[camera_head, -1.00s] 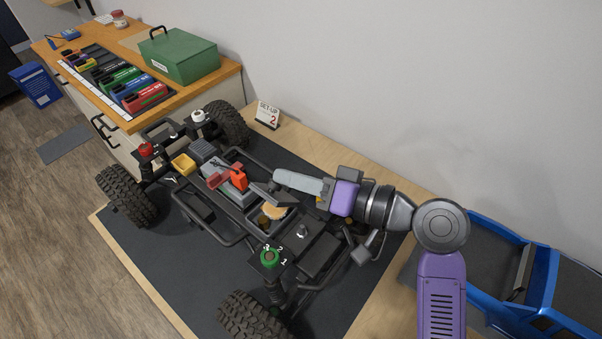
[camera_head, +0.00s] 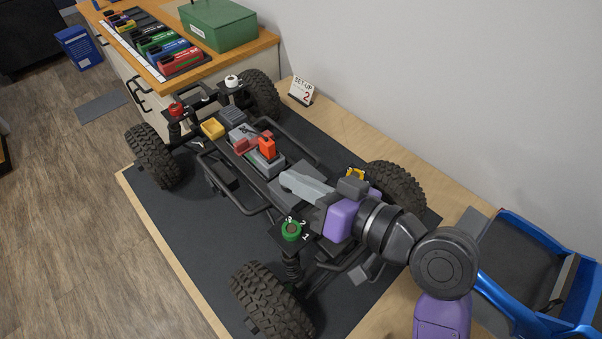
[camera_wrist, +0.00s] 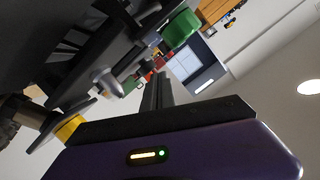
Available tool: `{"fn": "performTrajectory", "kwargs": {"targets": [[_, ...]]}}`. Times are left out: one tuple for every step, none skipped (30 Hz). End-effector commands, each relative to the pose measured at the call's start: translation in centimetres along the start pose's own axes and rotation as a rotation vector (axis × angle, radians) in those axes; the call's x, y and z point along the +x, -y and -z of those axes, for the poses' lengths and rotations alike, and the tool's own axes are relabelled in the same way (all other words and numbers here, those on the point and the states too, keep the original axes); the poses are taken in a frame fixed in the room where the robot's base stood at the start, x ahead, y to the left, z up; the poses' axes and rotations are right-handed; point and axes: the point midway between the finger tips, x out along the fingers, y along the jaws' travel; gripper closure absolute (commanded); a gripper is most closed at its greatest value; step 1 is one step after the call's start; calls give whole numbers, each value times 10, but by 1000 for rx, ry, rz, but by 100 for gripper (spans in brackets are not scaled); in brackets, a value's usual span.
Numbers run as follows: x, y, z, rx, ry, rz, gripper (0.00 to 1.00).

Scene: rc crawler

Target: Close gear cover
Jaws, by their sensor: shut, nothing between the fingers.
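The RC crawler chassis (camera_head: 222,190) stands on a dark mat, with its gear housing in the middle. A grey flat panel (camera_head: 284,197), which looks like the gear cover, shows beside and under my gripper (camera_head: 285,180). My gripper is shut and empty, its light grey fingers lying low over the housing and pointing left along the chassis. In the wrist view the fingers (camera_wrist: 160,90) are together. The tan gear inside the housing is not visible now. My gripper hides part of the panel, so I cannot tell whether the cover is fully down or touched.
Tyres, including the front one (camera_head: 272,300), and a green-capped shock tower (camera_head: 291,231) surround the housing. A red-orange part (camera_head: 267,146) sits left of my fingers. A blue body shell (camera_head: 540,270) lies at right. A workbench with a green box (camera_head: 218,24) stands behind left.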

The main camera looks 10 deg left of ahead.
Motion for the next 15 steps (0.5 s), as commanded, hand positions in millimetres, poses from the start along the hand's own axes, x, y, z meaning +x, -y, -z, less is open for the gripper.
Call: {"fn": "performTrajectory", "kwargs": {"targets": [[1, 0, -2, 0, 0, 0, 100], [1, 0, -3, 0, 1, 0, 100], [1, 0, -4, 0, 1, 0, 100], [1, 0, -4, 0, 1, 0, 100], [1, 0, -5, 0, 1, 1, 100], [1, 0, -5, 1, 1, 1, 100], [1, 1, -6, 1, 1, 1, 100], [2, 1, -6, 1, 1, 1, 100], [2, 1, -6, 1, 2, 1, 100], [2, 1, -6, 1, 2, 1, 100], [2, 1, -6, 1, 2, 1, 100], [2, 1, -6, 1, 2, 1, 100], [2, 1, -6, 1, 2, 1, 100], [2, 1, -7, 1, 2, 1, 100], [2, 1, -7, 1, 3, 2, 100]]}}
